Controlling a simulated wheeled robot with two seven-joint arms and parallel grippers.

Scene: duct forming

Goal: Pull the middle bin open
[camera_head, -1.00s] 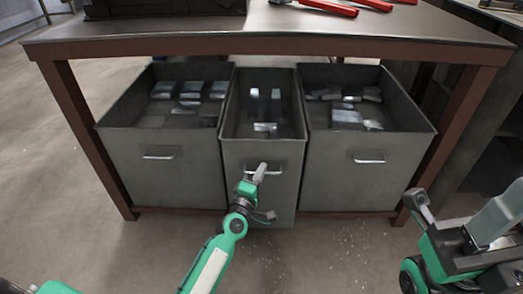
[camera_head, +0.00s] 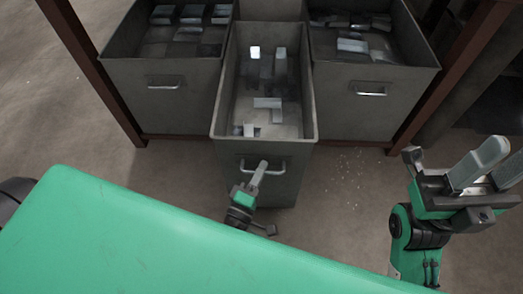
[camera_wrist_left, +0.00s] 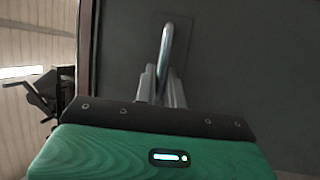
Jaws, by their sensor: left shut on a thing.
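The middle bin (camera_head: 232,141) is a grey metal bin with several metal pieces inside. In the head view it stands out toward me, its front well ahead of the two side bins. Its bar handle (camera_head: 277,167) is on the front face; the handle also shows in the left wrist view (camera_wrist_left: 166,45). My left gripper (camera_head: 259,173) is shut on this handle, with its fingers around the bar in the left wrist view (camera_wrist_left: 161,85). My right gripper (camera_head: 497,158) is at the right, empty, its fingers apart, away from the bins.
A left bin (camera_head: 180,107) and a right bin (camera_head: 365,109) flank the middle one, both holding metal pieces. Red-brown table legs (camera_head: 92,72) stand outside them. The floor (camera_head: 345,185) before the bins is clear apart from small light specks. My green arm covers the lower left.

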